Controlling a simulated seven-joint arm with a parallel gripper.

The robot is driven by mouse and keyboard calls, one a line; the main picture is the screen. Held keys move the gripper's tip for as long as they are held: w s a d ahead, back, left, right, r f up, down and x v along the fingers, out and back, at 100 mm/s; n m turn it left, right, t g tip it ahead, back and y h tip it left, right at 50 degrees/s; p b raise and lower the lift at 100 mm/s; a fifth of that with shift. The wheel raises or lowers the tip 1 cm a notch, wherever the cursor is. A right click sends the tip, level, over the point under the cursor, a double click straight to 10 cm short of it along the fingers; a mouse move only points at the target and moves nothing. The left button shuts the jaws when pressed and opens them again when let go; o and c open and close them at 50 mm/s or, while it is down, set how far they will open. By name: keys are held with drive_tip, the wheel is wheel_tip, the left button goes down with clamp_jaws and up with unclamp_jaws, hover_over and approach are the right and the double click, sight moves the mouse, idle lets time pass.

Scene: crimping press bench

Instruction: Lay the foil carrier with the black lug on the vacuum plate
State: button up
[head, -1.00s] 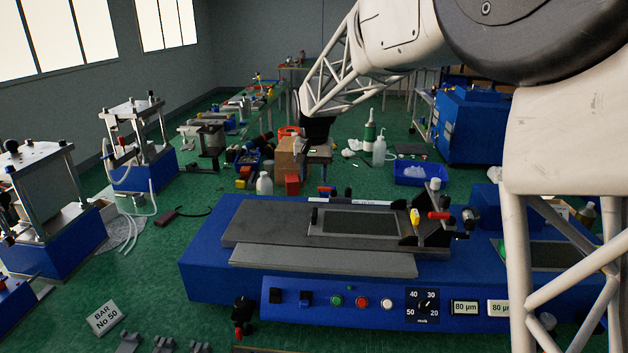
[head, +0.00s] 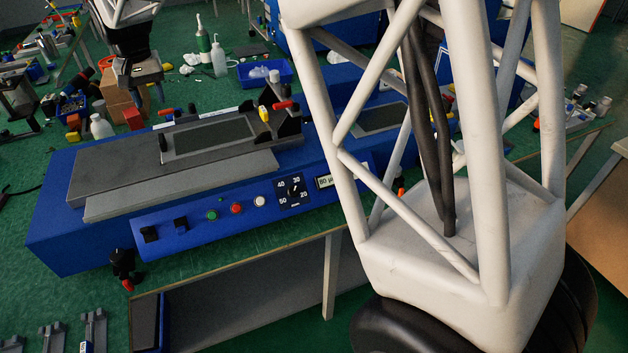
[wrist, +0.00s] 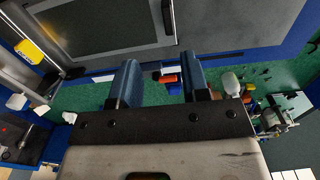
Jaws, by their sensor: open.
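A grey-framed flat plate with a dark mesh-like centre (head: 208,138) lies on the blue press. A small black lug (head: 163,143) stands at its left end; I cannot tell whether this is the foil carrier or the vacuum plate's frame. The plate also shows at the top of the wrist view (wrist: 100,28), with a black lug (wrist: 168,14) on its edge. A second dark panel (head: 380,118) lies further right, partly behind my arm. My gripper (head: 146,98) is behind and left of the framed plate, above the bench. In the wrist view its blue fingers are apart and empty.
The blue press (head: 60,225) has a grey slab and a front panel of buttons and a dial (head: 290,192). A yellow-tipped part (head: 264,114) and red-handled black brackets stand at the plate's right end. A cardboard box (head: 122,108), bottles and a blue tray (head: 265,72) are behind.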

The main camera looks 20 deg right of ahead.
drive_tip(key=s+d+r+t, duration=0.1)
drive_tip(key=s+d+r, duration=0.1)
drive_tip(key=s+d, duration=0.7)
drive_tip(key=s+d+r, duration=0.3)
drive_tip(key=s+d, duration=0.4)
drive_tip(key=s, duration=0.4)
drive_tip(key=s+d+f, duration=0.2)
drive_tip(key=s+d, duration=0.1)
drive_tip(key=s, duration=0.4)
drive_tip(key=s+d+f+t, duration=0.1)
drive_tip(key=s+d+f, duration=0.1)
drive_tip(key=s, duration=0.6)
drive_tip(key=s+d+f, duration=0.3)
drive_tip(key=s+d, duration=0.1)
drive_tip(key=s, duration=0.4)
drive_tip(key=shift+d+t, duration=0.15)
drive_tip(key=shift+t, duration=0.15)
drive_tip(key=shift+o, duration=0.2)
